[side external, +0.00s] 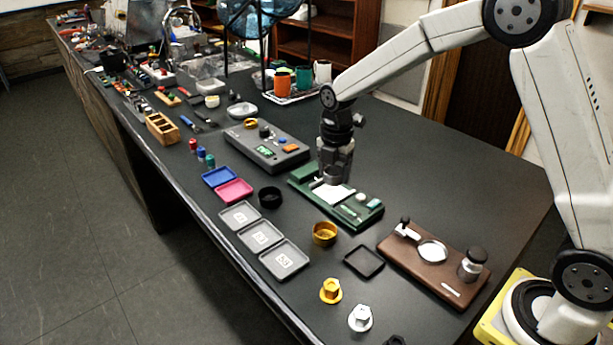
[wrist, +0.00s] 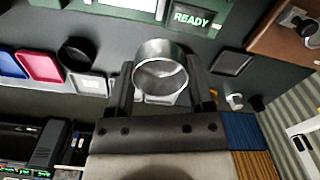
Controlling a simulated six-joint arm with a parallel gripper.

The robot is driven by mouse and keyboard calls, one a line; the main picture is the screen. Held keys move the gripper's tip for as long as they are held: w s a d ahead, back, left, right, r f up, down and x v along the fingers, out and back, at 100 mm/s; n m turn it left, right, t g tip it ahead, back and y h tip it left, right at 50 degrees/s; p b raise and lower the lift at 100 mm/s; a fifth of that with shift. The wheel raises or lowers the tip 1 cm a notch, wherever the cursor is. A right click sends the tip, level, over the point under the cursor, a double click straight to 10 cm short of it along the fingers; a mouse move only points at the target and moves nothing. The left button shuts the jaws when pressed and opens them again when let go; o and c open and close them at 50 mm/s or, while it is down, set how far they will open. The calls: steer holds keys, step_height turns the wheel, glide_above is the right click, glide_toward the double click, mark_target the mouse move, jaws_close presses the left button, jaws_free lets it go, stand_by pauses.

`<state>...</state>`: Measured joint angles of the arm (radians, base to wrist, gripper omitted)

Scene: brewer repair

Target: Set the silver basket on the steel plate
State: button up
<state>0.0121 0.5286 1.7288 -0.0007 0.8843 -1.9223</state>
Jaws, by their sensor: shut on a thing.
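The silver basket (wrist: 160,76) is a short, open metal ring or cup. My gripper (wrist: 160,88) is shut on it, with one finger on each side. In the side external view my gripper (side external: 335,158) holds the silver basket (side external: 333,176) above the green device (side external: 372,217). A bright, pale plate (side external: 334,194), which looks like the steel plate, lies on that device just below the basket. The gap between basket and plate is hard to judge. In the wrist view the bright plate (wrist: 130,4) is cut off at the top edge, beside a READY display (wrist: 193,18).
A gold basket (side external: 324,234), a black cup (side external: 270,197) and a dark square tray (side external: 364,261) stand near the green device. A brown board (side external: 410,262) with fittings is at right. A grey console (side external: 266,147) stands behind. Pink (side external: 234,190) and grey trays line the front.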

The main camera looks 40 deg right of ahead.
glide_above(332, 192)
step_height(332, 192, down, 3)
steer(key=shift+d+r, duration=0.1)
steer(key=shift+f, duration=0.2)
steer(key=shift+f, duration=2)
steer(key=shift+f, duration=0.6)
stand_by(1.9)
steer(key=o, duration=1.2)
steer(key=shift+r, duration=0.1)
steer(key=shift+r, duration=3.45)
